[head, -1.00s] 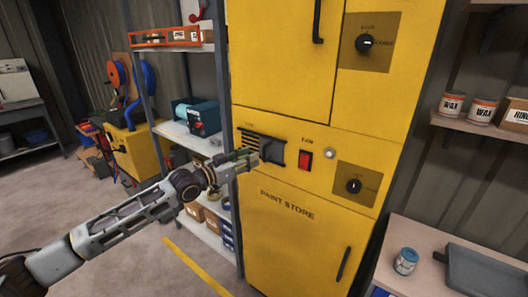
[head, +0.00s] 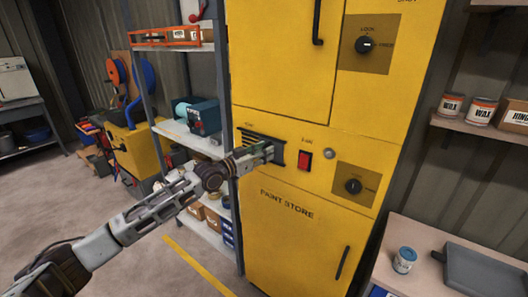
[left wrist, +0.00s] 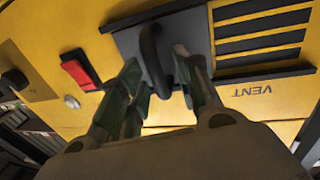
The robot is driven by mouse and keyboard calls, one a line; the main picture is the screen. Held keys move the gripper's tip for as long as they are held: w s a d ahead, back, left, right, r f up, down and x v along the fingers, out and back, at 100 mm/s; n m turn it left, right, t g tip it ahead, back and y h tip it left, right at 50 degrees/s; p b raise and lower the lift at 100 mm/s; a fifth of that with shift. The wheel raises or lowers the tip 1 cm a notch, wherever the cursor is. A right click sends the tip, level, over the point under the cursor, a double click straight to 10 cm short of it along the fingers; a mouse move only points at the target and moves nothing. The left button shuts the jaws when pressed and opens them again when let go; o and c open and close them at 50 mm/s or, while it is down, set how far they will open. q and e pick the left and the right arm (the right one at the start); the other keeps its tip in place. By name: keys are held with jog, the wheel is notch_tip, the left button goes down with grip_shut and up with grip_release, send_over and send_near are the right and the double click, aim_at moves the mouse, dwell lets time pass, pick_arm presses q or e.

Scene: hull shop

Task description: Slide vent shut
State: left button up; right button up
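The vent (head: 256,137) is a dark slotted grille on the front of the yellow paint store cabinet; several slots are uncovered. In the left wrist view the vent (left wrist: 262,46) has a plain dark slide plate (left wrist: 127,42) beside its slots, carrying an upright black handle (left wrist: 149,45). My left gripper (head: 268,152) is at the handle, which it mostly hides in the head view. In the left wrist view the left gripper (left wrist: 157,62) is open, with one finger on each side of the handle; I cannot tell whether either touches it. My right gripper is not in view.
A red switch (head: 304,160) and dark knobs (head: 353,186) sit right of the vent on the cabinet (head: 290,245). A metal shelf rack (head: 185,137) with boxes stands close on the left. A bench (head: 420,235) with a tin and tray is at the right.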

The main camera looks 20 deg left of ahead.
pick_arm(q)
jog(key=shift+w+d, duration=0.1)
jog(key=shift+w, duration=0.1)
grip_shut()
dwell(0.3)
